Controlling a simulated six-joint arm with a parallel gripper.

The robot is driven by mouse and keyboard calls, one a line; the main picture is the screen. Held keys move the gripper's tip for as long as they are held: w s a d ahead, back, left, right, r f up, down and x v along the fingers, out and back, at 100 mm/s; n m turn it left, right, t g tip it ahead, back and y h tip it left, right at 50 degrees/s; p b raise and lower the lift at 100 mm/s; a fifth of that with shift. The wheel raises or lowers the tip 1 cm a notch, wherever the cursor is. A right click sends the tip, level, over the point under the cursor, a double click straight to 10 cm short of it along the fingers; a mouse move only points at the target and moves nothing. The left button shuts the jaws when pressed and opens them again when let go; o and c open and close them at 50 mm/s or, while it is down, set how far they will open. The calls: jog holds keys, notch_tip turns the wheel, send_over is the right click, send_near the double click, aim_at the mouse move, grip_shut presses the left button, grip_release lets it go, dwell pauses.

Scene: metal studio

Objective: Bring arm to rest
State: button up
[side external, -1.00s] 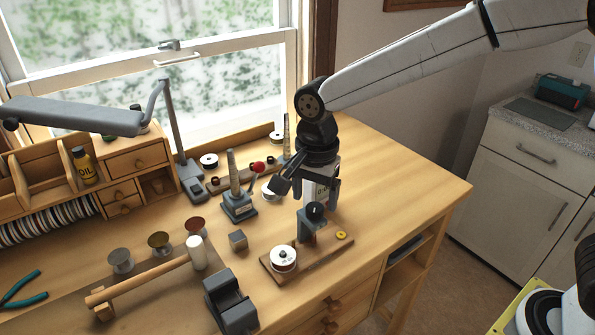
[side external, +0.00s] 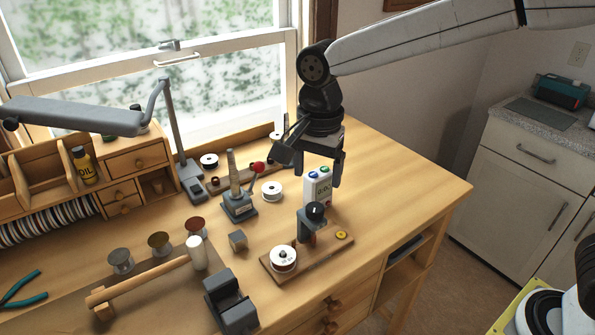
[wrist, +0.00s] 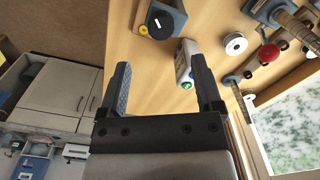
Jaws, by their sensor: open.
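My gripper (side external: 315,160) hangs above the right part of the wooden bench, its jaws open. In the wrist view its two fingers (wrist: 162,88) are spread wide with nothing held between them. A white meter (side external: 318,186) with a small display and blue and green knobs stands upright on the bench below the gripper. In the wrist view the meter (wrist: 185,62) shows beside the inner side of the right finger, partly hidden by it. The gripper appears raised clear of the meter.
A board with a dark-knobbed stand (side external: 313,222) and white spool (side external: 284,259) is in front of the meter. A red-knobbed press (side external: 240,200), another spool (side external: 272,190) and a lamp (side external: 182,140) stand to the left. The bench's right side (side external: 405,185) is clear.

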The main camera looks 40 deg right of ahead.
jog(key=s+d+f+n+t, duration=0.2)
jog(key=s+d+f+n, duration=0.9)
jog(key=d, duration=0.5)
jog(key=shift+s+f+n+t, duration=0.35)
jog(key=shift+f+n, duration=0.25)
jog(key=shift+n, duration=0.1)
